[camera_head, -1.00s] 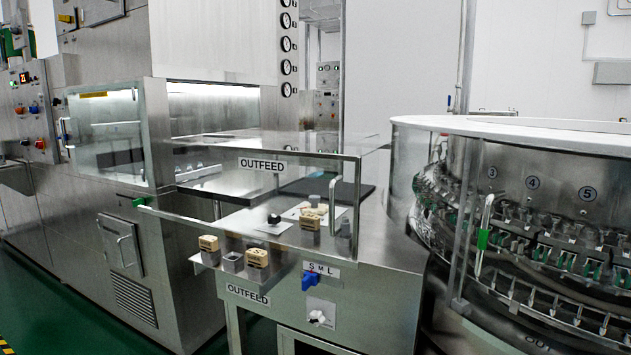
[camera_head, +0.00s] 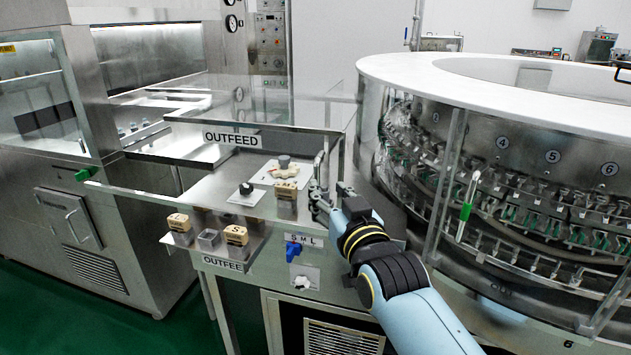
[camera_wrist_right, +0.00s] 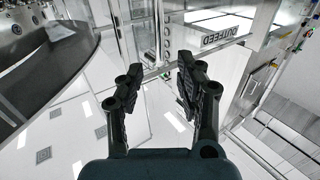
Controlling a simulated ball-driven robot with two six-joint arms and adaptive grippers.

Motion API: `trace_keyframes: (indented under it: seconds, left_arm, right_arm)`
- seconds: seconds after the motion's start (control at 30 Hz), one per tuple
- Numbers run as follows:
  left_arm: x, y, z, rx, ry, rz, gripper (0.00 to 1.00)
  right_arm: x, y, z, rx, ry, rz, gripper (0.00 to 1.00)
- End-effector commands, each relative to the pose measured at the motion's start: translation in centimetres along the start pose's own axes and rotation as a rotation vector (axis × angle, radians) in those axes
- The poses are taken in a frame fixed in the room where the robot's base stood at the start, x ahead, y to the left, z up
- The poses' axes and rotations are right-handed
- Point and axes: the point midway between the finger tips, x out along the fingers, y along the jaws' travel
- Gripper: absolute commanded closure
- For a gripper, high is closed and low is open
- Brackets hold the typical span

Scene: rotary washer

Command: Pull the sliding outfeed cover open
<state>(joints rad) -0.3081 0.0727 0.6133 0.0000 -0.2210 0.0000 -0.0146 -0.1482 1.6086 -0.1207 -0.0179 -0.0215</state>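The clear outfeed cover (camera_head: 254,131), edged in metal and labelled OUTFEED, stands over the outfeed shelf in the head view. A thin upright metal handle (camera_head: 316,166) is at the cover's right front corner. My right gripper (camera_head: 326,196) is at that corner, beside the handle's lower part. In the right wrist view my right gripper (camera_wrist_right: 158,76) has its two fingers apart, with a metal edge beyond the tips. I cannot tell whether it touches the handle. My left gripper is out of view.
Small labelled blocks (camera_head: 236,235) stand on the front ledge. A blue knob (camera_head: 293,250) and a white dial (camera_head: 302,283) are on the panel below. The large round washer (camera_head: 490,160) with its clear guard stands close on the right.

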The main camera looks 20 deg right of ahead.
Motion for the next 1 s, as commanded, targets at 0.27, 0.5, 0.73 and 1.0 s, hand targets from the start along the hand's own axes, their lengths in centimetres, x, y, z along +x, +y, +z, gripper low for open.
trace_keyframes:
  seconds: [0.27, 0.5, 0.73, 1.0]
  left_arm:
    - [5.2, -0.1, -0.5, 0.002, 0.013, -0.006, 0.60]
    - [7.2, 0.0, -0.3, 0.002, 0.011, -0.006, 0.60]
    - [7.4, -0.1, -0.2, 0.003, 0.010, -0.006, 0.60]
    - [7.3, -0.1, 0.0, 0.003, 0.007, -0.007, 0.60]
  right_arm:
    - [4.9, 0.0, 0.7, -0.001, 0.003, 0.000, 0.64]
    - [7.7, 0.0, 0.4, 0.001, 0.000, 0.000, 0.64]
    - [8.3, 0.0, 0.1, 0.000, -0.001, 0.000, 0.64]
    - [8.3, 0.0, 0.0, 0.000, 0.000, 0.000, 0.78]
